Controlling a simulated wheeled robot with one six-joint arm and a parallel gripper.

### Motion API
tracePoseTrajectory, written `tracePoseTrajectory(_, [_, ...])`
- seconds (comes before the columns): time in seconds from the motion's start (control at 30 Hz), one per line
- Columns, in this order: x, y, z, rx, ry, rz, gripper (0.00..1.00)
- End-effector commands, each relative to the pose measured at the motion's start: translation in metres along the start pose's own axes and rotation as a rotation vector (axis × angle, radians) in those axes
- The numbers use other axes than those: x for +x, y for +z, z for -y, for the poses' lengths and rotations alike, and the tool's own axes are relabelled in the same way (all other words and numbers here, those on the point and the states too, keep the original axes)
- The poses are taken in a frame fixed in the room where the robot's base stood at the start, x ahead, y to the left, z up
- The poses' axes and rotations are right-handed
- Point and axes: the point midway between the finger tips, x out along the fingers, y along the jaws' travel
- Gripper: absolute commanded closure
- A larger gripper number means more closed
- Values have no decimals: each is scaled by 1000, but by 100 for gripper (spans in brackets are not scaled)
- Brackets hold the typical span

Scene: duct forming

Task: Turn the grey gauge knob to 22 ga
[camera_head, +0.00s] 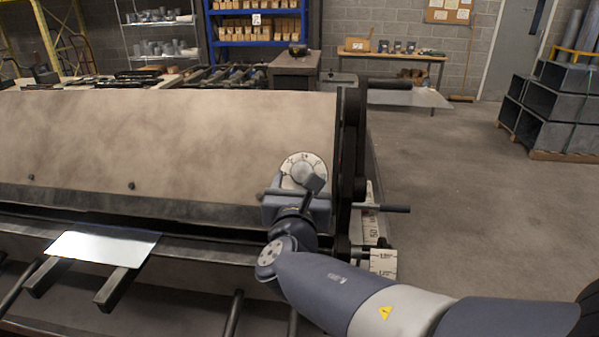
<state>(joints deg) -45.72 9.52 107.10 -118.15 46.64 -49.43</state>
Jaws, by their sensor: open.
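The gauge is a round white dial (292,164) with dark marks, on the right end of the machine's beige front panel. Its grey knob (304,173) is at the dial's middle and partly hidden; its setting is too small to read. My gripper (296,184) is open and right in front of the dial, covering its lower part. I cannot tell whether its fingers touch the knob.
The large machine (160,140) fills the left and middle. A shiny metal sheet (103,245) lies on its front supports. A dark handle bar (388,208) sticks out right of the gauge. Open floor (460,190) lies to the right, with stacked ducts (555,105) beyond.

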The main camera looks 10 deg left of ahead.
Motion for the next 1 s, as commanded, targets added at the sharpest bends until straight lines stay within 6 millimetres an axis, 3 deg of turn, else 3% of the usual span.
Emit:
tracePoseTrajectory(0.2, [20, 1, 0, 0, 0, 1, 35])
tracePoseTrajectory(0.53, [22, 0, 0, 0, 1, 1, 35])
tracePoseTrajectory(1.0, [22, 0, 0, 0, 1, 1, 74])
